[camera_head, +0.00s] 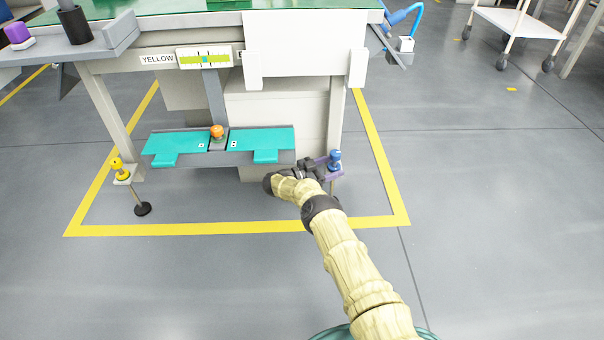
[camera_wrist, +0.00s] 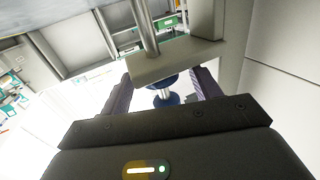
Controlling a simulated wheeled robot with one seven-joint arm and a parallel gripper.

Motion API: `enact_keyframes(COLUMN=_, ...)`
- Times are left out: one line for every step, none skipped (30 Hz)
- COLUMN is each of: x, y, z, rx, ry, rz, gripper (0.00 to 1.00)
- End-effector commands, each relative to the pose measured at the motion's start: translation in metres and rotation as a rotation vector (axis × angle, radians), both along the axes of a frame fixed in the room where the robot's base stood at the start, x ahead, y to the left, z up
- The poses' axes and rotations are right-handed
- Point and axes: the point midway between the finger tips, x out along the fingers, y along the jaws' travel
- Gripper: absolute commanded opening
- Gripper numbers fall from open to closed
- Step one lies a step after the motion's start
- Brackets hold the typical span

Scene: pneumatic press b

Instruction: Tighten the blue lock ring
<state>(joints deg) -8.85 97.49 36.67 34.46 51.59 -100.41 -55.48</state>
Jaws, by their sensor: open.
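The blue lock ring (camera_head: 335,158) is on a small post at the right front leg of the press table. My gripper (camera_head: 327,168) is open beside it, at its left and just below its top in the head view. In the wrist view, two dark, purplish fingers stand apart, with blue round parts and a metal stem (camera_wrist: 166,99) between them. A pale bracket plate (camera_wrist: 170,61) hides part of the blue piece. I cannot tell whether the fingers touch the ring.
A yellow knob (camera_head: 117,164) is on the left leg. Teal two-hand panels with an orange button (camera_head: 217,131) hang in the middle, left of my arm. Yellow floor tape (camera_head: 375,150) surrounds the press. The floor to the right is clear, with a white trolley (camera_head: 518,22) at the back.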

Motion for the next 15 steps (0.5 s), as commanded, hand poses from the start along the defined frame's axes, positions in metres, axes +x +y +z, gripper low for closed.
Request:
enact_keyframes(x=-0.003, y=0.009, z=0.004, rx=-0.001, ry=0.0, rz=0.003, gripper=0.63)
enact_keyframes(x=-0.005, y=0.015, z=0.004, rx=-0.001, ry=0.0, rz=0.003, gripper=0.63)
enact_keyframes(x=-0.008, y=0.022, z=0.003, rx=-0.001, ry=0.0, rz=0.002, gripper=0.63)
enact_keyframes(x=-0.01, y=0.028, z=0.003, rx=-0.001, ry=0.0, rz=0.003, gripper=0.63)
enact_keyframes(x=-0.012, y=0.033, z=0.003, rx=-0.001, ry=0.0, rz=0.003, gripper=0.63)
enact_keyframes(x=-0.015, y=0.041, z=0.004, rx=0.0, ry=0.0, rz=0.003, gripper=0.63)
enact_keyframes(x=-0.017, y=0.046, z=0.002, rx=0.0, ry=0.0, rz=0.003, gripper=0.63)
enact_keyframes(x=-0.019, y=0.052, z=0.002, rx=-0.001, ry=0.0, rz=0.002, gripper=0.63)
enact_keyframes(x=-0.022, y=0.06, z=0.002, rx=-0.001, ry=0.0, rz=0.002, gripper=0.63)
enact_keyframes(x=-0.024, y=0.065, z=0.002, rx=-0.001, ry=-0.001, rz=0.001, gripper=0.63)
enact_keyframes(x=-0.026, y=0.071, z=0.002, rx=0.0, ry=-0.002, rz=0.002, gripper=0.63)
enact_keyframes(x=-0.028, y=0.078, z=0.0, rx=0.0, ry=-0.002, rz=0.001, gripper=0.63)
enact_keyframes(x=-0.031, y=0.084, z=0.0, rx=-0.001, ry=-0.001, rz=0.002, gripper=0.63)
enact_keyframes(x=-0.033, y=0.089, z=0.0, rx=-0.001, ry=-0.001, rz=0.002, gripper=0.63)
enact_keyframes(x=-0.036, y=0.097, z=-0.001, rx=0.0, ry=-0.001, rz=0.002, gripper=0.63)
